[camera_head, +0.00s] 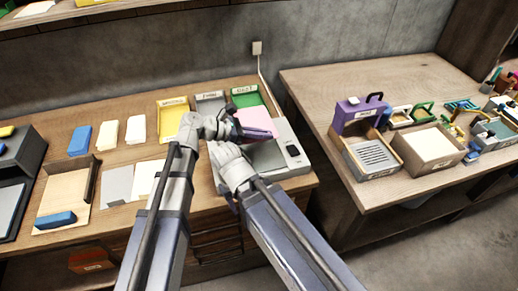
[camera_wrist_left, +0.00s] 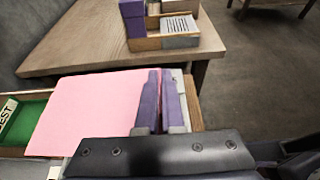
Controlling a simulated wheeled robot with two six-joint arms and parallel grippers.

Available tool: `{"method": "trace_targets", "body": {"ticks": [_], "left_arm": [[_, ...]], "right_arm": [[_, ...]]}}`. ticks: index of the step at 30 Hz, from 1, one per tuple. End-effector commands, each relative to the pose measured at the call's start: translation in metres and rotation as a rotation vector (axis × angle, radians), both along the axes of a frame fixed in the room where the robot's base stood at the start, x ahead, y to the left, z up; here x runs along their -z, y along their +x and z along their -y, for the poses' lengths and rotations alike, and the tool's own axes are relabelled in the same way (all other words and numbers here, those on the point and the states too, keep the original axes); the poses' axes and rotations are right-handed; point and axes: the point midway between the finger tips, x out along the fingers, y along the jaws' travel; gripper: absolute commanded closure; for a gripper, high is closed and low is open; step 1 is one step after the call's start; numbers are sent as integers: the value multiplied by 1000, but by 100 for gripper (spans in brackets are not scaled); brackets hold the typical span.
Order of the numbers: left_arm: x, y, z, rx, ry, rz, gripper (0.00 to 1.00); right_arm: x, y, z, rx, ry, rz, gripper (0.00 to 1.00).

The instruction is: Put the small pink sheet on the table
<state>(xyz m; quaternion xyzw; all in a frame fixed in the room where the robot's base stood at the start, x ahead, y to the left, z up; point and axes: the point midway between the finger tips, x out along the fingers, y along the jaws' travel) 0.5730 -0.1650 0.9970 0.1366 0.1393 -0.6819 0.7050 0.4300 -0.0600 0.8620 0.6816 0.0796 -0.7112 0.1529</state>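The small pink sheet (camera_head: 257,121) is in the head view above the grey device at the right end of the left table (camera_head: 130,195). It also fills the left of the left wrist view (camera_wrist_left: 90,105) as a flat pink rectangle. My left gripper (camera_head: 250,133) is at the sheet's near edge. In the left wrist view, its two purple fingers (camera_wrist_left: 160,98) are close together at the sheet's right edge, and it looks shut on the sheet. My right arm's wrist is just below the left gripper; the right fingertips cannot be made out.
Yellow (camera_head: 172,118), grey (camera_head: 211,103) and green (camera_head: 246,96) labelled trays stand at the back. Paper stacks, a blue block and wooden trays fill the table's left. A second table (camera_head: 420,190) on the right holds boxes and tools, with a clear front left corner.

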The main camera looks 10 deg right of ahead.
Motion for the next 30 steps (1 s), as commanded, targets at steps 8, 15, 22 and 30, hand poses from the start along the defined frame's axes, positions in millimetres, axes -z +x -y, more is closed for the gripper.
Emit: {"method": "trace_targets", "body": {"ticks": [8,15,22,30], "left_arm": [[38,0,0,0,0,0,100],[63,0,0,0,0,0,100],[65,0,0,0,0,0,100],[97,0,0,0,0,0,100]], "right_arm": [[38,0,0,0,0,0,50],[63,0,0,0,0,0,50],[65,0,0,0,0,0,50],[97,0,0,-1,0,0,50]]}}
